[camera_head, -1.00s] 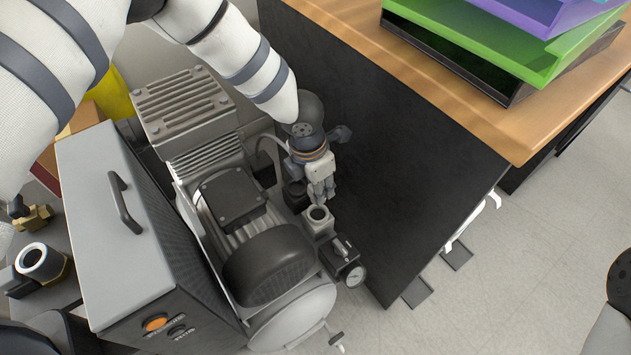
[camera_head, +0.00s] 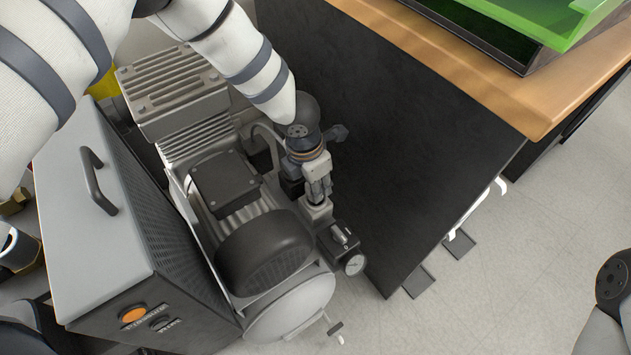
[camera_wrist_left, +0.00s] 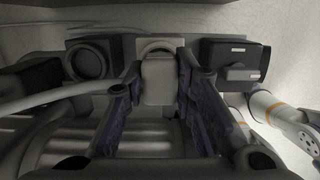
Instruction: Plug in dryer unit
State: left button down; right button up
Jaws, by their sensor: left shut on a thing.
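My left gripper (camera_head: 318,188) points down over the grey port block (camera_head: 318,212) at the right side of the compressor (camera_head: 228,190). In the left wrist view its fingers (camera_wrist_left: 160,85) are shut on a light grey piece (camera_wrist_left: 157,82), perhaps the dryer unit's plug. The piece overlaps the round opening of the grey block (camera_wrist_left: 160,45); I cannot tell whether it sits in it or just above. A black block with a round port (camera_wrist_left: 90,62) is on the left. A black block with a switch (camera_wrist_left: 235,65) is on the right.
A grey cabinet with a handle (camera_head: 105,215) and an orange switch stands left of the compressor. A gauge (camera_head: 355,264) sits in front of the port blocks. A dark desk panel (camera_head: 420,150) rises close on the right. Clear floor (camera_head: 480,300) lies at the lower right.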

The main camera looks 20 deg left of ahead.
pick_arm(q)
jog(key=shift+f+b, duration=0.45)
jog(key=shift+f, duration=0.5)
jog(key=c, duration=1.2)
grip_release()
jog(key=shift+c, duration=0.2)
jog(key=r, duration=0.4)
jog(key=s+r, duration=0.1)
jog(key=r, duration=0.3)
jog(key=a+r, duration=0.1)
jog(key=r, duration=0.3)
jog(key=shift+s, duration=0.3)
